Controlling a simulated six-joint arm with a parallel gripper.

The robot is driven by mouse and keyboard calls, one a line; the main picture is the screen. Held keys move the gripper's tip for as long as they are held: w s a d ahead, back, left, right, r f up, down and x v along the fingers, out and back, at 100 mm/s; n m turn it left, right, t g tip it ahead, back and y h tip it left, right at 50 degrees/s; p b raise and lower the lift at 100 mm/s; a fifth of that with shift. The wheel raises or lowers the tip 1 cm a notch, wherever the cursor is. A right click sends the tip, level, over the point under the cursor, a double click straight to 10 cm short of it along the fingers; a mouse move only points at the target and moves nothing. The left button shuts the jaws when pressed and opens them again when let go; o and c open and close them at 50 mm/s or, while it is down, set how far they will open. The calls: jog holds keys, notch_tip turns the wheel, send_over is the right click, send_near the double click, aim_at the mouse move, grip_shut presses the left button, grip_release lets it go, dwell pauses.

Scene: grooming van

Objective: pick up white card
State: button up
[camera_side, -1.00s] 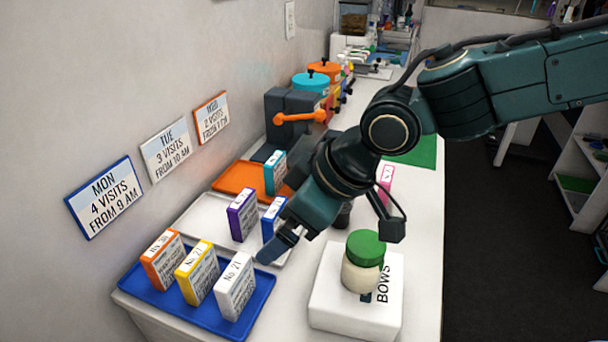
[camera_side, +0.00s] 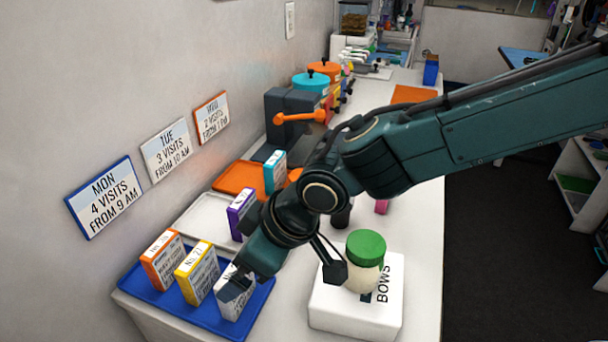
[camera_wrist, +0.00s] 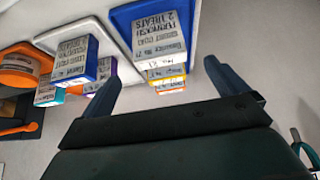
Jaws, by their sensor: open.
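The white card (camera_side: 229,306) stands upright at the front right of the blue tray (camera_side: 183,308), to the right of the yellow card (camera_side: 196,273) and the orange card (camera_side: 163,260). My gripper (camera_side: 236,284) is open at the top of the white card and hides part of it in the side view. In the wrist view the white card (camera_wrist: 158,36) shows beyond my gripper (camera_wrist: 162,84), lined up between the two spread fingers. I cannot tell whether either finger touches it.
A white tray (camera_side: 207,214) behind holds a purple card (camera_side: 240,212) and, in the wrist view, a blue card (camera_wrist: 72,65). A teal card (camera_side: 275,172) stands on the orange tray (camera_side: 236,179). A green-lidded jar (camera_side: 364,262) on a white box (camera_side: 330,307) stands close on the right.

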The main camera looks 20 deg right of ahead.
jog(key=shift+x, duration=1.9)
jog(key=shift+x, duration=2.6)
jog(key=c, duration=1.1)
